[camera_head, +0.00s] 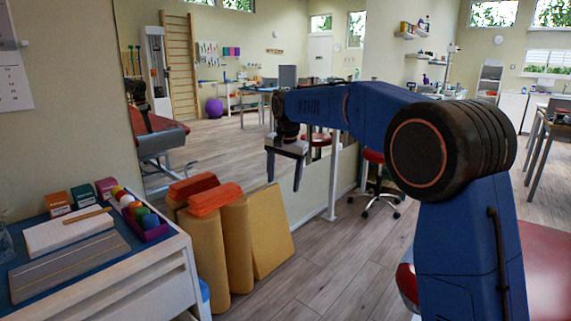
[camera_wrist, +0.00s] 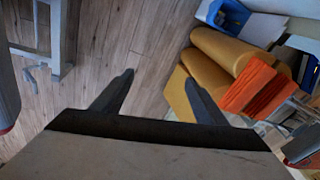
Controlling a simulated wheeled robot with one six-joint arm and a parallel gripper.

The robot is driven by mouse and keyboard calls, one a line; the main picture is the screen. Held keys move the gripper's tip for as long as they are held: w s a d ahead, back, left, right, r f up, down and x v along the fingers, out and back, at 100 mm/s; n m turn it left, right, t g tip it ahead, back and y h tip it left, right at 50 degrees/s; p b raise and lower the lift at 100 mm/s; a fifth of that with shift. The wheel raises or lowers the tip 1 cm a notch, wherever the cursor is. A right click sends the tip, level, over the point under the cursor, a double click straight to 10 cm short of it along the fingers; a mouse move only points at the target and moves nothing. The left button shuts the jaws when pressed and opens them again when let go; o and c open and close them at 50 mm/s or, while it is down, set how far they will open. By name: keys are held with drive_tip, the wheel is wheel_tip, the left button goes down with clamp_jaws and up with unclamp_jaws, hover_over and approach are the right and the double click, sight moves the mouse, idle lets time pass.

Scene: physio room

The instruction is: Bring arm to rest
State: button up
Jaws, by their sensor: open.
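My arm is blue with a dark elbow joint and reaches left across the head view. My gripper (camera_head: 284,180) hangs from its end, pointing down, in front of the mirror and to the right of the yellow rolls. In the wrist view my gripper (camera_wrist: 157,85) shows two dark fingers set wide apart. The gripper is open and empty.
A white cart (camera_head: 185,262) at the left bears a notebook (camera_head: 68,232), small boxes and a purple tray of coloured balls. Yellow rolls (camera_head: 205,250) with orange blocks (camera_head: 215,200) stand beside it. A wheeled stool (camera_head: 375,192) stands behind my arm. Floor (camera_head: 320,262) below the gripper is clear.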

drive_tip(key=s+d+r+n+t, duration=0.1)
drive_tip(key=s+d+r+n, duration=0.2)
drive_tip(key=s+d, duration=1.85)
drive_tip(key=s+d+f, duration=0.2)
drive_tip(key=s+f, duration=0.2)
drive_tip(key=s, duration=0.4)
drive_tip(key=s+d+f+n+t, duration=0.1)
drive_tip(key=s+d+f, duration=0.2)
drive_tip(key=s, duration=0.6)
drive_tip(key=s+d+f+n, duration=0.1)
drive_tip(key=s+d+f, duration=0.2)
drive_tip(key=s+f, duration=0.3)
drive_tip(key=s, duration=0.3)
drive_tip(key=shift+s+f+t+h, duration=0.25)
drive_tip(key=shift+f+t+h, duration=0.15)
drive_tip(key=shift+d, duration=0.1)
